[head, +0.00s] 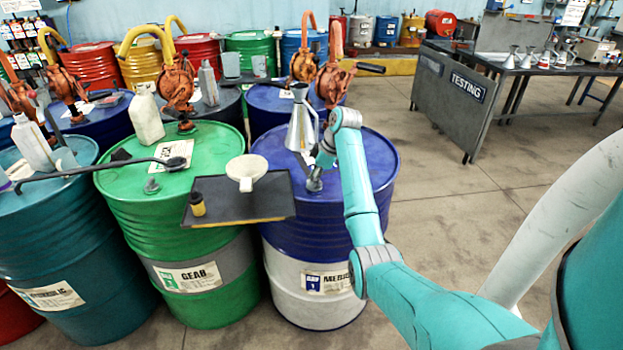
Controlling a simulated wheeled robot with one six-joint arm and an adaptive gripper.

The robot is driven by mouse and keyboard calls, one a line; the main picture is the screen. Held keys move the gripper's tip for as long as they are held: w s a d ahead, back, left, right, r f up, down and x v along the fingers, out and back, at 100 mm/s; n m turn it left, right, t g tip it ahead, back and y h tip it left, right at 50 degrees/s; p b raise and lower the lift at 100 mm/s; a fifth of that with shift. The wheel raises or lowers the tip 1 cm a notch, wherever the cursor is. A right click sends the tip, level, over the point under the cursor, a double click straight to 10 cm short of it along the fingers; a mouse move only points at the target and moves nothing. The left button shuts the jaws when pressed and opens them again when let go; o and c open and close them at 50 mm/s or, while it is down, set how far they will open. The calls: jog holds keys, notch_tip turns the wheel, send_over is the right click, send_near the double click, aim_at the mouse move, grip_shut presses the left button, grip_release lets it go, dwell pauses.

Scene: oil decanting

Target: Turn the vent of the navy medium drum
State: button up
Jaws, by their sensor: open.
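The navy medium drum (377,185) stands right of the green drum, with a blue top and a white lower half bearing a label. My arm reaches over it from the right. My gripper (314,182) points down at the drum's top, near the middle front, and is small in the view. The vent is not clearly distinguishable from the gripper; it seems to be under or behind it. I cannot tell whether they touch. A grey metal funnel-topped can (301,125) stands on the drum just behind my gripper.
A dark tray (262,208) with a cream funnel (246,172) and a small yellow-black bottle (197,204) lies left of my gripper, bridging the green drum (125,215) and the navy drum. Orange hand pumps (333,80) stand behind. Open floor lies right.

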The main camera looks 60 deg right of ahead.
grip_shut()
jog(key=shift+m, duration=0.3)
jog(key=m+h, duration=0.1)
jog(key=m, duration=0.2)
jog(key=shift+m+h, duration=0.3)
jog(key=shift+h, duration=0.1)
jog(key=m+h, duration=0.1)
jog(key=m, duration=0.3)
jog(key=shift+m+h, duration=0.3)
jog(key=shift+h, duration=0.1)
jog(key=m+g+h, duration=0.1)
jog(key=m, duration=0.3)
jog(key=shift+d, duration=0.1)
jog(key=shift+m+g+h, duration=0.3)
jog(key=shift+m+g, duration=0.05)
jog(key=shift+m, duration=0.9)
jog(key=shift+m+g+h, duration=0.3)
jog(key=shift+m+g, duration=0.05)
jog(key=shift+m, duration=0.9)
